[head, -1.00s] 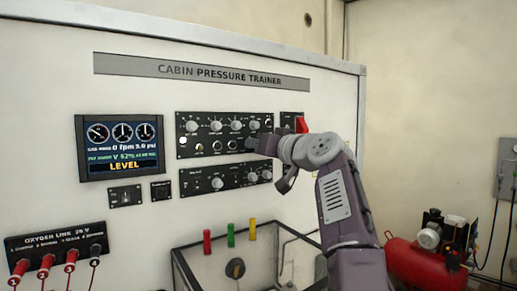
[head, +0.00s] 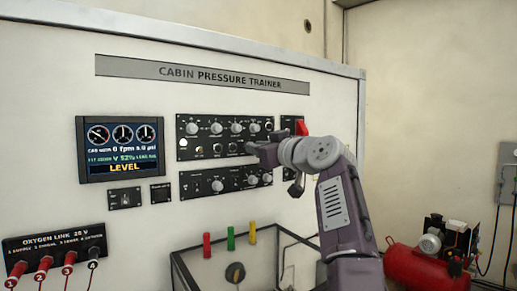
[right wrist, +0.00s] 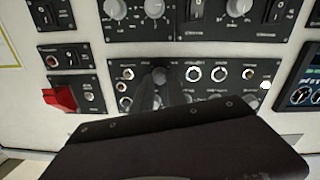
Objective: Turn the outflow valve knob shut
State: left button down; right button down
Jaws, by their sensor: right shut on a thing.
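The upper control panel (head: 207,160) carries rows of knobs and small switches. My right gripper (head: 263,153) reaches its lower right part from the right. In the right wrist view, where the panel appears upside down, the jaws (right wrist: 157,92) are shut on a dark round knob (right wrist: 158,75). I take this for the outflow valve knob; its label is too small to read. In the head view the gripper hides that knob. The screen (head: 120,148) shows round gauges and the word LEVEL. My left gripper is not in view.
A red switch guard (head: 301,127) sits just right of the panel, close to my right wrist. Another knob panel (head: 200,186) lies below. Colored handles stand over an open frame (head: 200,250) lower down. A red compressor (head: 415,265) stands at the right.

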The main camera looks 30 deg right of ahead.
jog(key=shift+r, duration=0.15)
jog(key=c, duration=1.6)
grip_release()
jog(key=shift+o, duration=1.4)
jog(key=shift+w, duration=0.1)
jog(key=s+b, duration=0.3)
jog(key=s, duration=0.5)
jog(key=shift+s+d+f, duration=0.15)
jog(key=shift+s+f, duration=0.05)
jog(key=shift+s, duration=0.2)
